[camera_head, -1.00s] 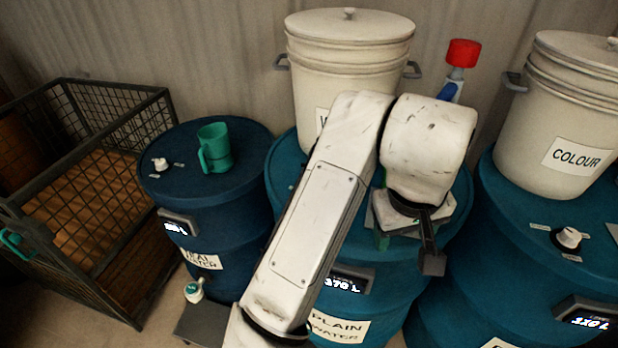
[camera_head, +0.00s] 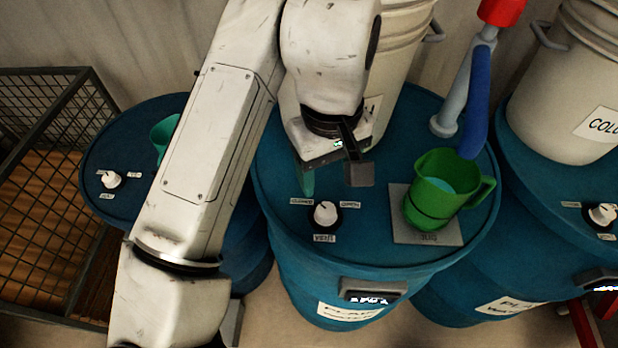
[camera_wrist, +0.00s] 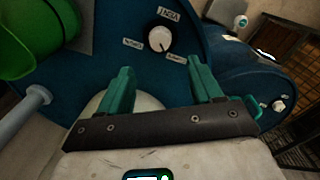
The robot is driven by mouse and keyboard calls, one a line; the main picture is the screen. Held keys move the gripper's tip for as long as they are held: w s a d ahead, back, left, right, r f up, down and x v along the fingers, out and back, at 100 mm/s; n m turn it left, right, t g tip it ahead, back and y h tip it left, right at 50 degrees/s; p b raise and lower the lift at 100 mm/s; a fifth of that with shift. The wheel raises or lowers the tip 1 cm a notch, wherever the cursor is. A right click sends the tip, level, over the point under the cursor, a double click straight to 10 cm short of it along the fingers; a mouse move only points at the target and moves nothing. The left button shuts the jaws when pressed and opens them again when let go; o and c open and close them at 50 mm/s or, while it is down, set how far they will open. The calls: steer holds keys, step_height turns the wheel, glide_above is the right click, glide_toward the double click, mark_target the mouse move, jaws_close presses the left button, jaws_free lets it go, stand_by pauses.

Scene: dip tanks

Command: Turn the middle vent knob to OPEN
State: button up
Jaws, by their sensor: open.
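The middle vent knob (camera_head: 325,214) is white on a dark round base, near the front of the middle blue drum's lid (camera_head: 385,130). A CLOSED label lies to its upper left, an OPEN label (camera_head: 350,204) to its upper right and a VENT label below. My gripper (camera_head: 330,182) is above the lid, just behind the knob; one teal finger shows and the other is hidden. In the wrist view the knob (camera_wrist: 160,39) lies beyond the fingertips of my gripper (camera_wrist: 161,67), which are apart with nothing between them. The knob's exact pointing is hard to tell.
A green jug (camera_head: 441,190) stands on a grey plate right of the knob. A blue-handled pump with a red top (camera_head: 478,80) and a white bucket (camera_head: 405,40) stand behind. Neighbouring drums carry similar knobs (camera_head: 111,180). A wire cage (camera_head: 50,200) is at the left.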

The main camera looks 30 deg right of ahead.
mark_target(326, 209)
steer(key=f, duration=0.5)
steer(key=f+p, duration=0.1)
steer(key=f, duration=0.4)
steer(key=shift+w+d+f, duration=0.15)
steer(key=shift+d+f, duration=0.05)
steer(key=shift+f, duration=0.15)
steer(key=c, duration=1.1)
steer(key=shift+o, duration=0.2)
